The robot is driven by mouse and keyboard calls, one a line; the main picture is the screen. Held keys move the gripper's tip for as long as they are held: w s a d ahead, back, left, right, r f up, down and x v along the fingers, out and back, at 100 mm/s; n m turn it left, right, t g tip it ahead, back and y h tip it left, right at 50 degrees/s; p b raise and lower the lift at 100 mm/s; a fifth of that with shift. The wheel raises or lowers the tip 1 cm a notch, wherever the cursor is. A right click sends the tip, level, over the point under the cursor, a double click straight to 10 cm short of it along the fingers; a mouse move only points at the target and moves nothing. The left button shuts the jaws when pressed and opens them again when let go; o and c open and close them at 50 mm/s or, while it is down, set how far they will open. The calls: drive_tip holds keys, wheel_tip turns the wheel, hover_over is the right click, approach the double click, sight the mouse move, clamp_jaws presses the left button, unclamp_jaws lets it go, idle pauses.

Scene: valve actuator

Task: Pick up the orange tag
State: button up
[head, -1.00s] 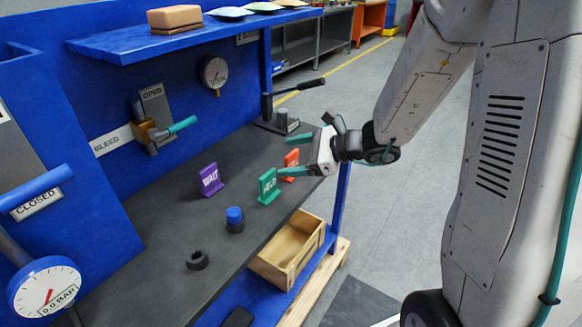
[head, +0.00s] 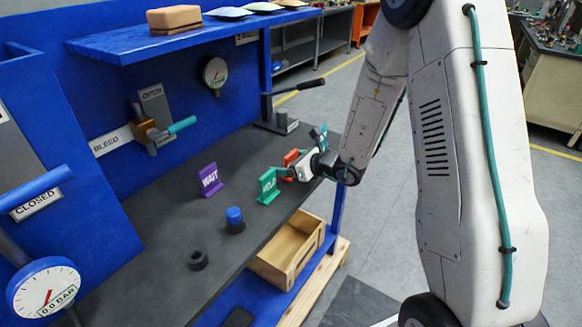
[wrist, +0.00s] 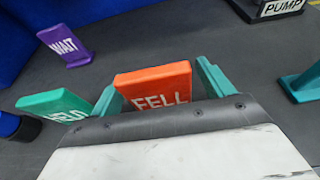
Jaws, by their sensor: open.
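The orange tag (head: 290,157) stands upright on the dark bench top near its right end, partly hidden by my gripper in the head view. In the wrist view the orange tag (wrist: 155,88) reads "FELL" and stands between my two teal fingers. My gripper (wrist: 160,86) is open, with one finger on each side of the tag. I see a gap at the right finger; contact at the left is unclear. In the head view my gripper (head: 295,163) is low over the bench, close to the tag.
A green tag (head: 268,186) stands close to the left finger. A purple "WAIT" tag (head: 209,180) and a blue-topped knob (head: 235,216) are farther left. A teal piece (wrist: 303,84) stands right in the wrist view. A wooden crate (head: 288,250) sits below the bench edge.

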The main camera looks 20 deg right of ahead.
drive_tip(key=shift+w, duration=0.1)
drive_tip(key=c, duration=1.1)
drive_tip(key=shift+r, duration=0.1)
